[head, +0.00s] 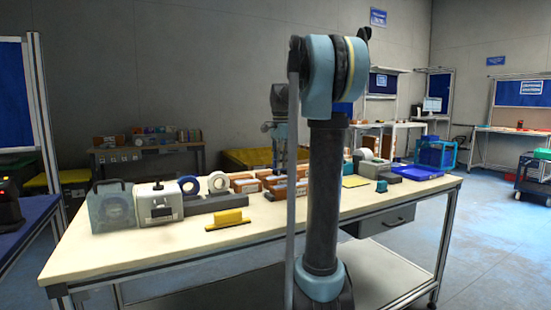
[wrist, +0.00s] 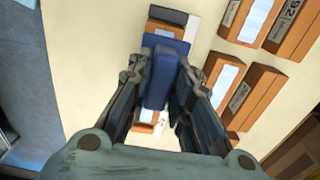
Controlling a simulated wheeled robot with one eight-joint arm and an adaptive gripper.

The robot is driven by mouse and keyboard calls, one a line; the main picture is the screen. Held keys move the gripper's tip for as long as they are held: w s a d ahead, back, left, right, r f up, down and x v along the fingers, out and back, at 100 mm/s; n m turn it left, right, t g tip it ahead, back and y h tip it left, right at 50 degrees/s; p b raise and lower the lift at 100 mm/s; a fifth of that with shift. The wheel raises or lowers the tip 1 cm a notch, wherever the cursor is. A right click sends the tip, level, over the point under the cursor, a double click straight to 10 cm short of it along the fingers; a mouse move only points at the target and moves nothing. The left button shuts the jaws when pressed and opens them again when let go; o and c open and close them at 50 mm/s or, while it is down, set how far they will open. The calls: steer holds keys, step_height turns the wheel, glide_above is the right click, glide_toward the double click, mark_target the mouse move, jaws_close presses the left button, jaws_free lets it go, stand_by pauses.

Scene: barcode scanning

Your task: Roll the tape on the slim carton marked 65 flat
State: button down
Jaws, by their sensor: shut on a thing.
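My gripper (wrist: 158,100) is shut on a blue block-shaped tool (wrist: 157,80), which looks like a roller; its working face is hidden. In the wrist view the tool is over a slim brown carton (wrist: 166,28) with a white strip and a dark far end. The carton's near part shows again between my fingers. I cannot tell whether tool and carton touch, and no number is readable on this carton. In the head view my gripper (head: 280,160) is over the back middle of the table, partly hidden by my arm.
Several brown cartons with white labels, one marked 92 (wrist: 280,22), lie right of my gripper. On the table (head: 150,240) are a white dispenser (head: 160,205), tape rolls (head: 217,182), a yellow item (head: 227,219) and a blue tray (head: 416,173). The table's front strip is mostly clear.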

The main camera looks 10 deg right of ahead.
steer(key=shift+w+a+r, duration=0.1)
steer(key=shift+a+r, duration=0.05)
steer(key=shift+a, duration=0.05)
steer(key=shift+a+r, duration=0.1)
steer(key=shift+r, duration=0.65)
steer(key=shift+f, duration=2.75)
